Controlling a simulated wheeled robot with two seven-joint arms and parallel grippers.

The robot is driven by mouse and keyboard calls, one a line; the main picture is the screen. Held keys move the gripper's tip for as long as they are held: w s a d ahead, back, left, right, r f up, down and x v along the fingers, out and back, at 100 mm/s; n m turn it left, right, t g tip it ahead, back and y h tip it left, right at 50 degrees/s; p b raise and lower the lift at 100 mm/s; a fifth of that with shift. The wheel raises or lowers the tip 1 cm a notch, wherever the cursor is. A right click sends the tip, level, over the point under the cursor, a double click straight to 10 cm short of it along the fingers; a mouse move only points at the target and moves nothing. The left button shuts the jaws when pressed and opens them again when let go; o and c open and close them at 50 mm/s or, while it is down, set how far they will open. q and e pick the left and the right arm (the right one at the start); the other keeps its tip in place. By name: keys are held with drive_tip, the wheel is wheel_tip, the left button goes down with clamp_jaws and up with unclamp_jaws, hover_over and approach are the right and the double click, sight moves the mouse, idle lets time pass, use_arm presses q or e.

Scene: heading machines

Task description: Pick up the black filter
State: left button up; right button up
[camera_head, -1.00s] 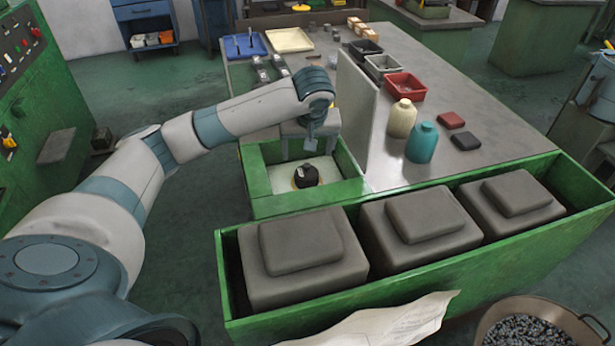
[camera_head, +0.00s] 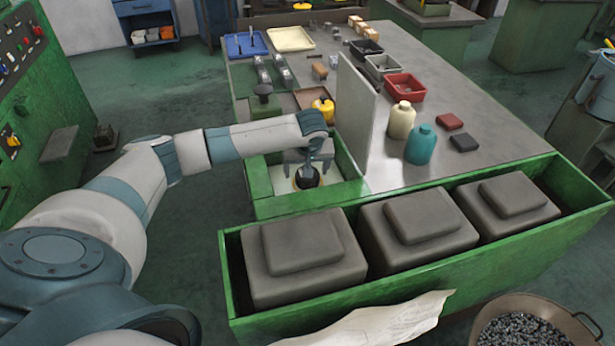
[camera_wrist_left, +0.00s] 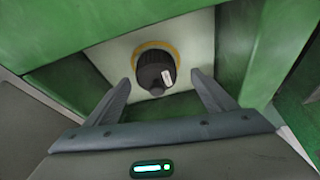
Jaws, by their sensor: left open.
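The black filter (camera_head: 307,177) stands in a green-walled bin (camera_head: 259,181) with a pale floor at the near left of the table. In the left wrist view the filter (camera_wrist_left: 155,70) is a dark round body with a small white label, and a yellowish ring shows around it. My left gripper (camera_head: 305,172) is over the bin, pointing down at the filter. In the wrist view its two fingers (camera_wrist_left: 161,80) are apart, one on each side below the filter, with nothing between them. My right gripper is not in view.
A grey upright panel (camera_head: 353,108) stands right of the bin. A cream bottle (camera_head: 400,120) and a teal bottle (camera_head: 421,145) stand beyond it. A green trough (camera_head: 470,258) with grey blocks runs along the front. A yellow object (camera_head: 323,106) stands behind my gripper.

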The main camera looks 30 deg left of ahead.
use_arm(q)
drive_tip(key=shift+f, duration=0.1)
drive_tip(key=shift+w+f+p, duration=0.3)
drive_tip(key=shift+f+p, duration=0.15)
drive_tip(key=shift+p, duration=0.05)
drive_tip(key=p+x, duration=0.1)
drive_tip(key=x, duration=0.1)
drive_tip(key=shift+w+f, duration=0.25)
drive_tip(key=shift+f, duration=0.1)
drive_tip(key=shift+w+a+f, duration=0.15)
drive_tip(key=shift+f, duration=0.45)
drive_tip(key=shift+c, duration=0.7)
drive_tip(key=c, duration=1.1)
